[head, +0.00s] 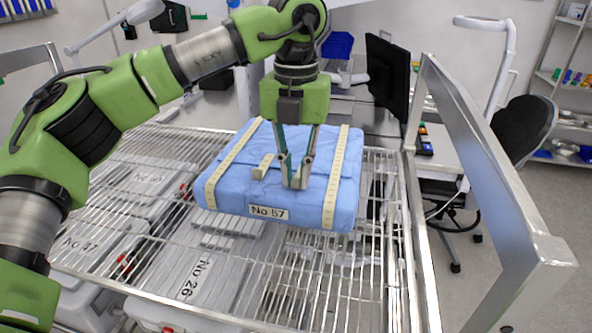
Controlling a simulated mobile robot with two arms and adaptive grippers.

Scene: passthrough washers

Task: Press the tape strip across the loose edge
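A blue wrapped package (309,205) lies on the wire rack, with a label reading No 57 on its front. A short cream tape strip (263,166) sits on its top, near the middle, at a fold edge (232,177) of the wrap. My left gripper (296,182) points down over the package, just right of the short strip. Its fingers slope inward and the tips look together, with nothing visible held. They are at or close above the wrap; contact cannot be told. My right gripper is not in view.
Two long marked tape bands, left (232,163) and right (336,178), cross the package. Grey cases (200,277) show below the wire rack (345,285). A metal frame rail (490,170) stands to the right, with a black monitor (387,77) behind.

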